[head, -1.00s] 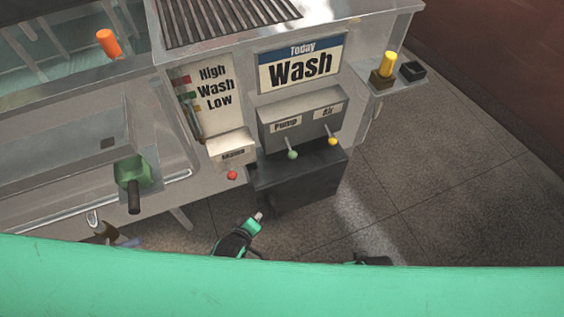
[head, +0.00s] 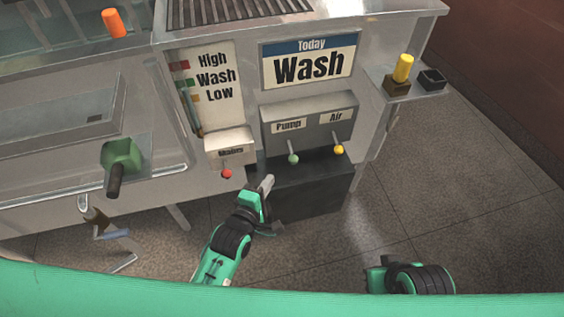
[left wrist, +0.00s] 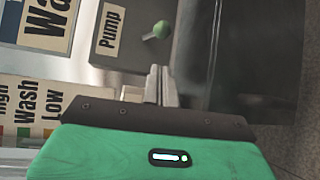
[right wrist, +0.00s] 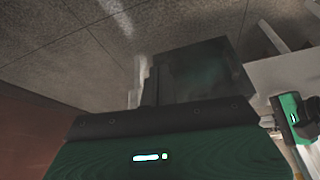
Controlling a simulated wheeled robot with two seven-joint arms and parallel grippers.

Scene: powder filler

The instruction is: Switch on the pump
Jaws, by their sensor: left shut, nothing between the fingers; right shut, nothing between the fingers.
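The pump switch is a lever with a green knob (head: 293,159) under the "Pump" label (head: 289,126) on a grey control box (head: 310,112). The green knob also shows in the left wrist view (left wrist: 161,29), beyond the fingertips. My left gripper (head: 267,184) is shut and empty, below and left of the green knob and apart from it. Its fingers show in the left wrist view (left wrist: 160,84). My right gripper (right wrist: 146,80) is shut and empty in the right wrist view; in the head view only its arm shows at the bottom right.
A yellow-knobbed "Air" lever (head: 339,150) stands right of the green one. A red-knobbed lever (head: 227,174) is to the left, near my left gripper. A dark box (head: 318,188) sits below the control box. Floor to the right (head: 440,190) is clear.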

